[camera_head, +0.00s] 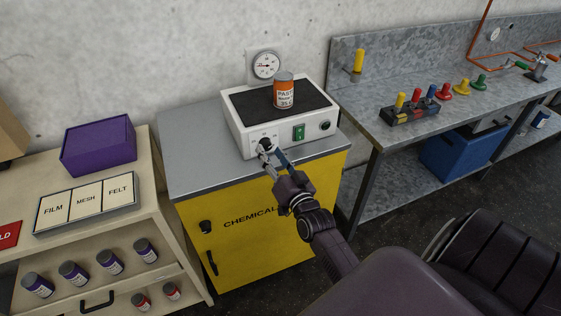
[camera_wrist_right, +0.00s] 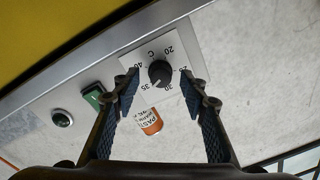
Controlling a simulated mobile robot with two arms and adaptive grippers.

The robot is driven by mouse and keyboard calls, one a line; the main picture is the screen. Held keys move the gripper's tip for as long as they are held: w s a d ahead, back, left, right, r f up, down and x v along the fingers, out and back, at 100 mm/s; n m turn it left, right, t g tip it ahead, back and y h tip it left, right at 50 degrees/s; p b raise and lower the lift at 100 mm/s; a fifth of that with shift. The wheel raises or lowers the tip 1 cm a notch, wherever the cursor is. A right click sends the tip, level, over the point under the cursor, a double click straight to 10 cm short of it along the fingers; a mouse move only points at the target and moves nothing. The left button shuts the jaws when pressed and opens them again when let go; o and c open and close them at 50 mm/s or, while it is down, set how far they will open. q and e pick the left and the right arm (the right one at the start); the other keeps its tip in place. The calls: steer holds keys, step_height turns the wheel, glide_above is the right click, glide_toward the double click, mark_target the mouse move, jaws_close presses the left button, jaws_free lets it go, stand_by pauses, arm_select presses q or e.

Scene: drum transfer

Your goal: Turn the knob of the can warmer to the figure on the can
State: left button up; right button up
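The can warmer (camera_head: 240,138) is a white box with a black top plate on the grey top of a yellow cabinet. An orange and white can (camera_head: 284,92) stands upright on it; its small label seems to read PASTE, warm to 35 C. The black knob (camera_wrist_right: 160,73) sits on a dial plate marked 20 to 40 C; its pointer direction is too small to tell. My right gripper (camera_head: 272,158) is at the warmer's front. In the wrist view, its open fingers (camera_wrist_right: 162,88) stand either side of the knob with gaps between. My left gripper is not in view.
A green switch (camera_head: 299,133) and a round black fitting (camera_head: 325,125) are right of the knob. A gauge (camera_head: 265,65) is on the wall behind. A metal bench (camera_head: 380,135) stands right, and a shelf with a purple box (camera_head: 98,145) stands left.

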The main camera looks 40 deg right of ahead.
steer(key=v, duration=0.9)
steer(key=shift+s, duration=0.25)
steer(key=s+a+f+n+g+y+b, duration=0.1)
steer(key=s+a+f+n+g, duration=0.2)
steer(key=f, duration=1)
steer(key=s+a+f+n+g+y+b, duration=0.1)
steer(key=s+a+f+g, duration=0.3)
steer(key=f, duration=0.8)
steer(key=s+a+f+n+g+y+b, duration=0.1)
steer(key=s+a+f+g+y, duration=0.3)
steer(key=f, duration=0.9)
steer(key=s+f+n+g, duration=0.2)
steer(key=s+f, duration=0.4)
steer(key=s, duration=0.4)
steer(key=s+f+n+g+h+b, duration=0.1)
steer(key=s+f+g, duration=0.1)
steer(key=s+f, duration=0.4)
steer(key=s+f+n+g+h, duration=0.1)
steer(key=s+f, duration=0.6)
steer(key=s, duration=0.7)
steer(key=shift+a+n+g, duration=0.4)
steer(key=shift+n, duration=0.4)
steer(key=shift+s, duration=0.15)
